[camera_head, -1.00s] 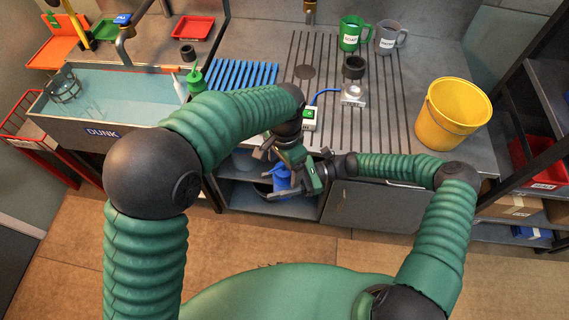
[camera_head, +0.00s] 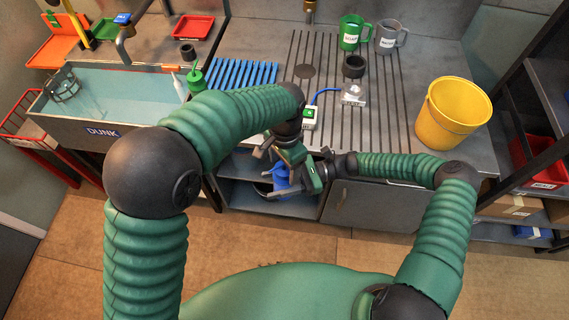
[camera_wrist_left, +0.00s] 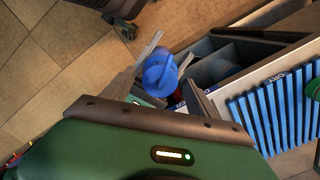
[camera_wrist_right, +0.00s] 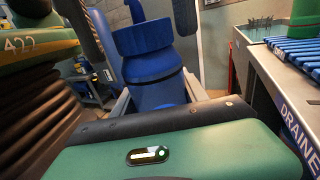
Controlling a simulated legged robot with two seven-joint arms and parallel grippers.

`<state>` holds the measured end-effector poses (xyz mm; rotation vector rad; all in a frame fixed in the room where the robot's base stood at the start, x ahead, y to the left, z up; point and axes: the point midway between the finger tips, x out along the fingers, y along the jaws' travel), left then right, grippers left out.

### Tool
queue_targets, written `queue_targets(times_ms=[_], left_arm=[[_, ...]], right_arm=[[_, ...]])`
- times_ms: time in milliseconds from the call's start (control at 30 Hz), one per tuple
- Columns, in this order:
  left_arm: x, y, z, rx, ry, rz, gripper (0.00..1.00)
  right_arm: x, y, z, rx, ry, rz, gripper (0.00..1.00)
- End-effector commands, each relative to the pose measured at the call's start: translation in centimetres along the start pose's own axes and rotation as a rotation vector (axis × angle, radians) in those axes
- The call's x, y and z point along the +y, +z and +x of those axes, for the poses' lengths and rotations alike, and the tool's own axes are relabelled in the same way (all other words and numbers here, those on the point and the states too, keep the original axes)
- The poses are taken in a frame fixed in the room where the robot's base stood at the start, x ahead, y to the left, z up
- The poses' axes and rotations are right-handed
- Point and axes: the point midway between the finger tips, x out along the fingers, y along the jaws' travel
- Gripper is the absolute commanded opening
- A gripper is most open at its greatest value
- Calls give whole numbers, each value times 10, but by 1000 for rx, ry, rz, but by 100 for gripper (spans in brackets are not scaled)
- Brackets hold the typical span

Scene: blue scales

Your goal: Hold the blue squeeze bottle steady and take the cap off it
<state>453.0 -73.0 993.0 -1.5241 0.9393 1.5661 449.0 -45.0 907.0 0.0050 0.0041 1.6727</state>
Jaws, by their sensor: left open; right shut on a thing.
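The blue squeeze bottle (camera_head: 281,181) is held in front of the open shelf under the counter, partly hidden by my grippers in the head view. In the right wrist view, its body (camera_wrist_right: 158,92) stands between the fingers of my right gripper (camera_wrist_right: 157,100), which is shut on it. A wider blue cap (camera_wrist_right: 145,38) sits on top of the body. In the left wrist view, the round blue cap (camera_wrist_left: 160,72) shows between the spread fingers of my left gripper (camera_wrist_left: 163,85). The left gripper is open; whether either finger touches the cap is unclear.
The counter edge and open shelf (camera_head: 240,193) are close behind the bottle. On the counter are a blue ribbed rack (camera_head: 238,74), a small scale (camera_head: 353,95), green (camera_head: 350,38) and grey (camera_head: 387,40) mugs and a yellow bucket (camera_head: 450,110). A sink (camera_head: 100,132) is at left.

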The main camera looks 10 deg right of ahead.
Motion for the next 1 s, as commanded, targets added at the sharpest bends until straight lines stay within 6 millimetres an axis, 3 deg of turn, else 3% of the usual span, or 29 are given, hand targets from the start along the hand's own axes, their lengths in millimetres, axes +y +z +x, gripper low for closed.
queue_targets(times_ms=[100,400,667,767,1000], left_arm=[[0,0,-4,2,-1,0,68],[0,0,-44,2,-1,0,68],[0,-1,-79,4,-3,0,100],[1,0,-70,-2,0,1,100],[0,0,-25,-2,-1,0,100]], right_arm=[[0,0,0,-1,0,0,0],[0,0,0,-1,0,0,0],[0,0,0,-1,0,0,0],[0,0,0,-1,0,0,0],[0,0,0,-1,0,0,0]])
